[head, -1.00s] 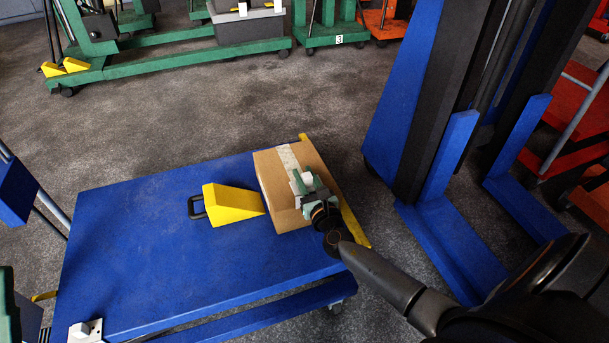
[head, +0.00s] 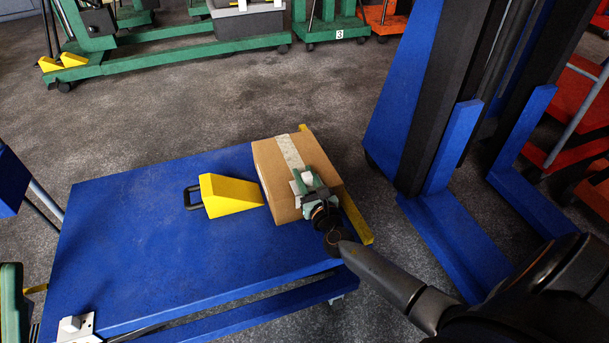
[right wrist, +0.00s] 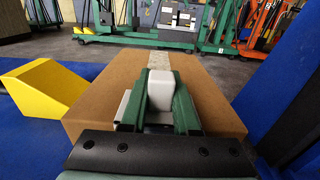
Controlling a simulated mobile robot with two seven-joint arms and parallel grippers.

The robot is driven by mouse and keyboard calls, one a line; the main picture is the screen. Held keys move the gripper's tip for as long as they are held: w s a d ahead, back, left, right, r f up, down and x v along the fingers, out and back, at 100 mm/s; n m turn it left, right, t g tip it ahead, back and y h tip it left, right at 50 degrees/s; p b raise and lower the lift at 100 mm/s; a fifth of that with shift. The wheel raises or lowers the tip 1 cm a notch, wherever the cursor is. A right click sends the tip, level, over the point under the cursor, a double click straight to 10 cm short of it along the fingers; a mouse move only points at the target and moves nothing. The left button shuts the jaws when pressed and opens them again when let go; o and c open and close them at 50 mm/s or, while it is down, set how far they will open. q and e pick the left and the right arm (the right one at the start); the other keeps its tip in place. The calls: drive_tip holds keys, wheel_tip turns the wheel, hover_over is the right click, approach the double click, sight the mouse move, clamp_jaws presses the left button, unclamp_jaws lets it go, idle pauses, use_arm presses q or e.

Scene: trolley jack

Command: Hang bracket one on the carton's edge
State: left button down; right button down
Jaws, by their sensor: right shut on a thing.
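The brown carton (head: 275,165) with a pale tape strip stands at the right end of a blue platform (head: 150,240). My right gripper (head: 308,185) has green fingers and is shut on a white bracket (head: 297,186) over the carton's near part. In the right wrist view the bracket's white block (right wrist: 172,95) sits between the fingers, and a white plate shows left of them. Whether the bracket touches the carton's edge cannot be told. Another white bracket (head: 76,327) is at the platform's lower left corner.
A yellow wedge (head: 228,195) with a black handle lies left of the carton. A yellow strip (head: 355,218) runs along the platform's right edge. A blue lift mast (head: 405,90) stands to the right. The platform's middle left is clear.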

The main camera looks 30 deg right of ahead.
drive_tip(key=shift+f, duration=0.25)
drive_tip(key=c, duration=0.6)
unclamp_jaws()
drive_tip(key=shift+s, duration=0.1)
drive_tip(key=p+v, duration=0.2)
drive_tip(key=v, duration=1)
drive_tip(key=shift+s, duration=0.2)
